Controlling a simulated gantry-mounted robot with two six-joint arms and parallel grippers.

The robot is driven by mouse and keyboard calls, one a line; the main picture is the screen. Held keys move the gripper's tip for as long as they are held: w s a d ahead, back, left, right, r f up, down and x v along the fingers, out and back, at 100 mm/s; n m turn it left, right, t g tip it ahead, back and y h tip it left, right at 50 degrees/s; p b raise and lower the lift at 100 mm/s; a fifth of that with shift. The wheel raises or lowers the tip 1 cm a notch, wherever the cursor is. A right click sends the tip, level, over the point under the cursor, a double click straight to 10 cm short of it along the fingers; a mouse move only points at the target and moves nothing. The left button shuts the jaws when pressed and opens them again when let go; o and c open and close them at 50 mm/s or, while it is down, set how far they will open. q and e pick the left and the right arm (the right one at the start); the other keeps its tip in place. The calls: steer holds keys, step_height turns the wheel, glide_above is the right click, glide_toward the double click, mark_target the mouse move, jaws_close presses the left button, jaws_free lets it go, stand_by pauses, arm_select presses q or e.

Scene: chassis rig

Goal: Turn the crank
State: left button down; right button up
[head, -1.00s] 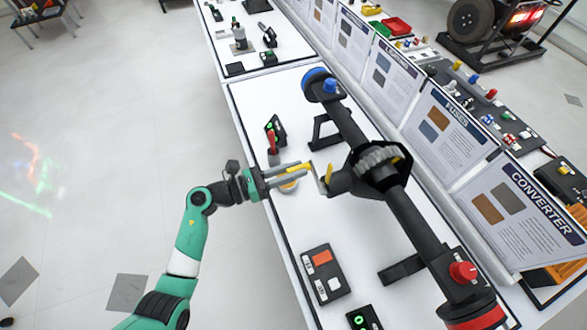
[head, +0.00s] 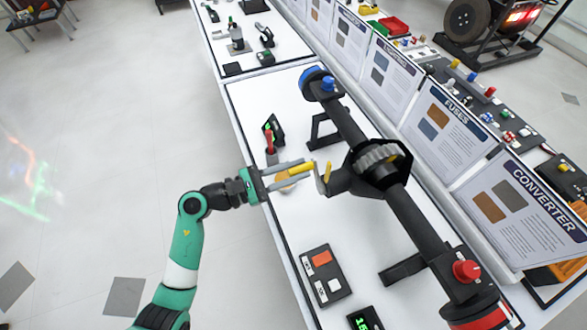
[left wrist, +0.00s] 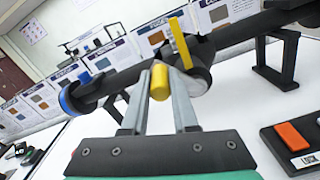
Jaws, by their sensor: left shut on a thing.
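The crank has a yellow handle (head: 301,169) and a grey metal arm (head: 322,181) on the near side of a black axle assembly (head: 346,126). My left gripper (head: 297,171) reaches in from the left and is shut on the yellow handle. In the left wrist view the handle (left wrist: 159,81) lies between the converging grey fingers (left wrist: 165,82). A yellow strip (left wrist: 180,43) stands upright just behind it, by the axle's middle housing. My right gripper is out of view.
On the white table (head: 272,214), a box with orange and white buttons (head: 327,283) and a small green display (head: 364,319) stand in front of the axle. A device with a red lever (head: 270,140) stands beyond my gripper. Signs (head: 445,120) line the back edge.

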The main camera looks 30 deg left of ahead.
arm_select(q)
steer(key=shift+s+d+r+m+b, duration=0.2)
steer(key=shift+s+d+m+b, duration=0.3)
steer(key=shift+m, duration=0.75)
steer(key=shift+s+d+r+m+b, duration=0.25)
steer(key=shift+s+d+m+b, duration=0.25)
steer(key=shift+m, duration=0.8)
steer(key=shift+s+d+r+m+b, duration=0.2)
steer(key=shift+s+d+m+b, duration=0.25)
steer(key=shift+m, duration=0.8)
steer(key=shift+w+d, duration=0.1)
steer(key=c, duration=0.7)
jaws_free()
